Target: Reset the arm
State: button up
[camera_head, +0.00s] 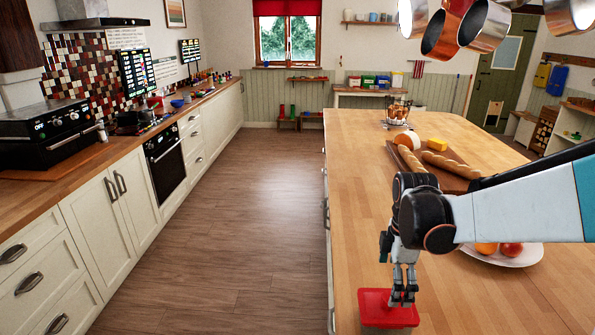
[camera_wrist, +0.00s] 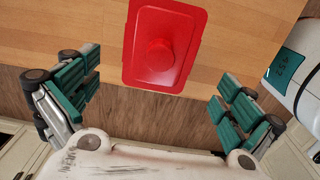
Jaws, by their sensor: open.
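My gripper (camera_head: 403,301) points down over the near left edge of the wooden island (camera_head: 470,300). In the wrist view my gripper (camera_wrist: 155,95) has its two green-padded fingers wide apart with nothing between them. A red rectangular lid or lidded dish (camera_head: 372,312) with a round knob lies at the island's edge, just below the fingers in the head view. In the wrist view the red lid (camera_wrist: 140,62) is ahead of the fingers, apart from them. Whether a dish sits under it is hard to tell.
A plate (camera_head: 520,258) with fruit stands right of my gripper, partly behind my arm. A board with baguettes (camera_head: 455,166) and cheese (camera_head: 437,145) lies farther back. Pans (camera_head: 484,25) hang above the island. The floor aisle (camera_head: 235,200) on the left is clear.

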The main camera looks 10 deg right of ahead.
jog(key=s+a+r+m+t+b, duration=0.4)
jog(key=s+a+m, duration=0.5)
jog(key=s+m, duration=0.4)
jog(key=shift+s+a+r+m+t, duration=0.2)
jog(key=shift+a+r+m+t, duration=0.25)
jog(key=shift+m+t, duration=0.85)
